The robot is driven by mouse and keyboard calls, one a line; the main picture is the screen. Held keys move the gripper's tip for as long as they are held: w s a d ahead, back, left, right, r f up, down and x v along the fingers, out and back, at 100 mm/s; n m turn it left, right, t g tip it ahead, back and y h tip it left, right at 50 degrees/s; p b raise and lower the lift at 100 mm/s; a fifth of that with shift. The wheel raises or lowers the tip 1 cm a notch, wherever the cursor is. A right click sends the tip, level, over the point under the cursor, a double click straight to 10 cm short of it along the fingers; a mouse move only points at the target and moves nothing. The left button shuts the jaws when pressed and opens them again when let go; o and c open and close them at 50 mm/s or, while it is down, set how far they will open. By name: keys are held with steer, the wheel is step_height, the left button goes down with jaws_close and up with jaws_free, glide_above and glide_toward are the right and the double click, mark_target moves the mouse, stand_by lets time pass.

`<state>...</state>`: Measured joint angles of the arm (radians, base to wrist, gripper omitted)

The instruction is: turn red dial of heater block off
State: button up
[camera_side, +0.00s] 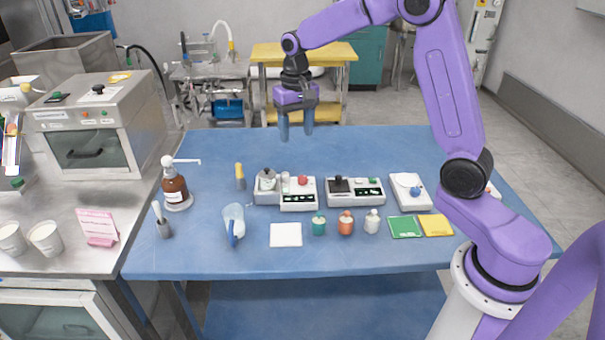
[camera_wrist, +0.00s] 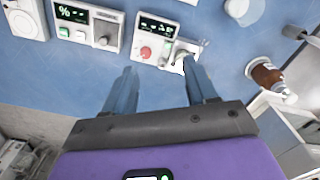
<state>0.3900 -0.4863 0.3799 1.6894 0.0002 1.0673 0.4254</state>
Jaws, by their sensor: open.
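The white block with the red dial (camera_side: 302,181) stands near the middle of the blue table, with a dark display on its front (camera_side: 297,196). In the wrist view the red dial (camera_wrist: 145,52) shows at upper centre, below the lit display of its block (camera_wrist: 157,26). A metal vessel (camera_side: 266,184) stands against the block's left side. My gripper (camera_side: 296,130) is open and empty, with its blue fingers pointing down, high above the table's back edge and apart from the block. The dial's exact setting is too small to read.
A second white device with a black top part (camera_side: 341,184) stands just to the right, and a white scale-like device (camera_side: 410,190) beyond it. An amber pump bottle (camera_side: 175,190) stands at left. Small bottles (camera_side: 346,222) line the front. The table's back strip is clear.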

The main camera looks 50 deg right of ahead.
mark_target(303, 178)
steer(key=w+d+f+m, duration=0.1)
steer(key=w+d+m, duration=0.25)
steer(key=d, duration=0.25)
steer(key=shift+n, duration=0.25)
step_height(303, 178, down, 18)
steer(key=shift+d+r, duration=0.1)
steer(key=shift+r, duration=0.1)
steer(key=shift+c, duration=0.3)
steer(key=c, duration=1)
